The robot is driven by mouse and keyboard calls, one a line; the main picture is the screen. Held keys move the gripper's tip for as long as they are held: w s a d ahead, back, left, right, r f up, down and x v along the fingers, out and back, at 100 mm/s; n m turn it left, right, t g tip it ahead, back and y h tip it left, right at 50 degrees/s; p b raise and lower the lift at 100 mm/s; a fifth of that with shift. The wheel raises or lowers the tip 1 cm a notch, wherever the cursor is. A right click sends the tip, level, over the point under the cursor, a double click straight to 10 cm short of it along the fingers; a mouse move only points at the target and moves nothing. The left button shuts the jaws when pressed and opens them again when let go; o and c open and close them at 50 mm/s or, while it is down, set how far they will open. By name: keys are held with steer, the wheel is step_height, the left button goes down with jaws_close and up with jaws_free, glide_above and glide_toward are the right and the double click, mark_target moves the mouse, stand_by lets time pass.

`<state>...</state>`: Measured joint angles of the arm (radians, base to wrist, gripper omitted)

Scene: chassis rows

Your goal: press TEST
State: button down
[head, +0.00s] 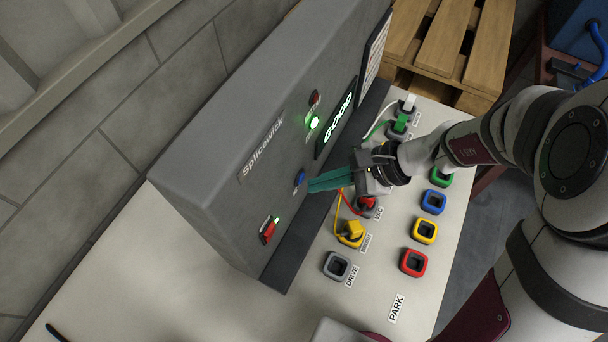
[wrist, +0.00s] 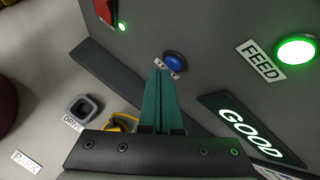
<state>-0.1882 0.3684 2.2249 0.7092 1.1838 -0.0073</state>
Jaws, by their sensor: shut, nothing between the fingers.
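A round blue button (head: 299,178) sits on the front face of the grey Splicewick cabinet (head: 215,165). It also shows in the wrist view (wrist: 175,61), with a white label just below it that the fingertips partly cover, so I cannot read it fully. My gripper (head: 312,185) is shut and empty, its teal fingers pointing at the cabinet face beside the button. In the wrist view the fingertips (wrist: 161,72) end just left of and below the button. I cannot tell whether they touch it.
A lit display (head: 338,117) reads GOOD. A green lamp (head: 313,122) labelled FEED glows. A red switch (head: 269,231) has a small green light. Below the cabinet are an empty grey DRIVE socket (head: 337,266), a yellow plug (head: 352,231), a red plug (head: 367,203) and several coloured sockets near PARK.

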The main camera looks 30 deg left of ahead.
steer(key=d, duration=0.6)
stand_by(0.7)
steer(key=s+d+r+n+t+h, duration=0.2)
steer(key=s+d+r+n+h, duration=0.2)
steer(key=s+d, duration=0.8)
step_height(320, 180, up, 2)
steer(key=h, duration=0.3)
steer(key=shift+s+r+n+t, duration=0.15)
steer(key=shift+r+n+t, duration=0.1)
steer(key=shift+n+t, duration=0.15)
